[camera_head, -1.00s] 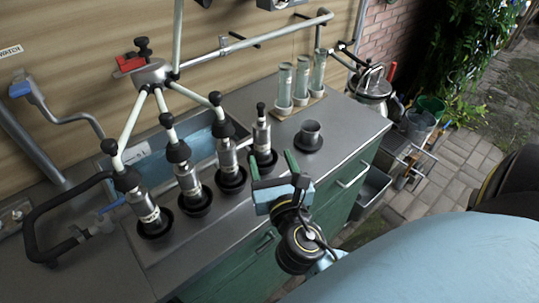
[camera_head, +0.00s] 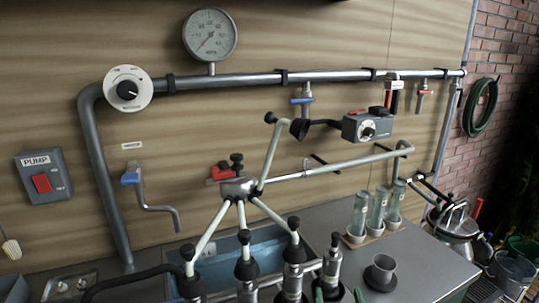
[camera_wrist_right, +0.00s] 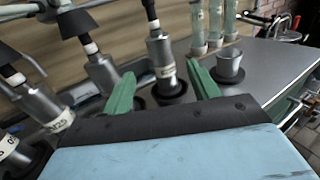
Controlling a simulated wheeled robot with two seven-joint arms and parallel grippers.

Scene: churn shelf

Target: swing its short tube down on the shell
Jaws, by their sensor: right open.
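Several metal shells stand in dark cups along the counter. Three have short tubes bent down onto them from the claw (camera_head: 238,188). The rightmost shell (camera_head: 331,265) has a small black knob on top and no tube on it. One short tube (camera_head: 271,155) stands raised from the claw, its black end (camera_head: 299,128) up in front of the wall. My right gripper (camera_head: 339,294) is open at the bottom edge, mostly cut off. In the right wrist view its green fingers (camera_wrist_right: 162,68) are spread, with the rightmost shell (camera_wrist_right: 162,52) seen between them. My left gripper is not in view.
A grey cup (camera_head: 381,272) stands right of the rightmost shell, with glass tubes (camera_head: 376,209) behind. A wall pipe (camera_head: 330,168) and a grey control box (camera_head: 367,126) lie near the raised tube. A blue-lined sink (camera_head: 225,265) is behind the shells.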

